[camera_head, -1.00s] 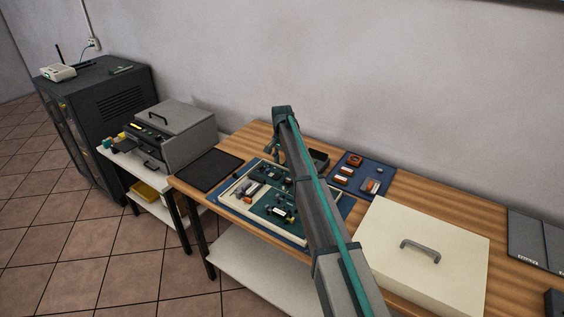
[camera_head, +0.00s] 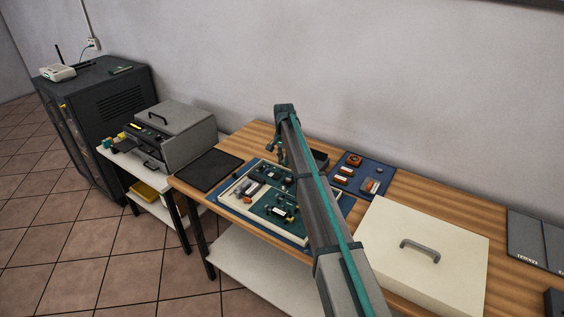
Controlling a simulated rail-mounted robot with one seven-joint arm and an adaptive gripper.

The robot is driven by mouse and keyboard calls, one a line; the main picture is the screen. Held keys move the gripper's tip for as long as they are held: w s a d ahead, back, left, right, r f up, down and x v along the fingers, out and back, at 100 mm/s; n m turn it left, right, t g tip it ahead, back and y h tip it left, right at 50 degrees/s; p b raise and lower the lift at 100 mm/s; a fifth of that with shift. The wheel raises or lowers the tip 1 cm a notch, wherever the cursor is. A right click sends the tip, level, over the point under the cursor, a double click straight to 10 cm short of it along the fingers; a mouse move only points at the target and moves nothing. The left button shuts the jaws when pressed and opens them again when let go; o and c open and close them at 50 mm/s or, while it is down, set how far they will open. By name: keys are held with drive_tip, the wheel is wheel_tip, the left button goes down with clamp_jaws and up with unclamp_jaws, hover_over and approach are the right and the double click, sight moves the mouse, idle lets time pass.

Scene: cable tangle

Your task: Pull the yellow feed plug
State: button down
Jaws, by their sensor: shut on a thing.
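My arm reaches over the wooden bench, and my gripper (camera_head: 281,157) hangs at its far end, above the back of a cream-framed tray (camera_head: 226,197). It is small in view and partly edged by my own arm. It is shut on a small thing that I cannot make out. The tray holds a green board (camera_head: 266,209) with several small dark and light parts and cables. The yellow feed plug cannot be told apart with certainty at this size. My arm hides the right part of the tray.
A blue mat (camera_head: 346,187) with orange and grey parts lies behind my arm. A cream box lid with a handle (camera_head: 432,262) covers the right of the bench. A black mat (camera_head: 208,168) lies left. A grey machine (camera_head: 178,135) and dark cabinet (camera_head: 112,98) stand further left.

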drive_tip(key=c, duration=1.1)
unclamp_jaws()
drive_tip(key=shift+w+d, duration=0.15)
drive_tip(key=shift+w, duration=0.1)
drive_tip(key=shift+s+r, duration=0.1)
wheel_tip(320, 180, up, 12)
drive_tip(key=shift+f, duration=0.1)
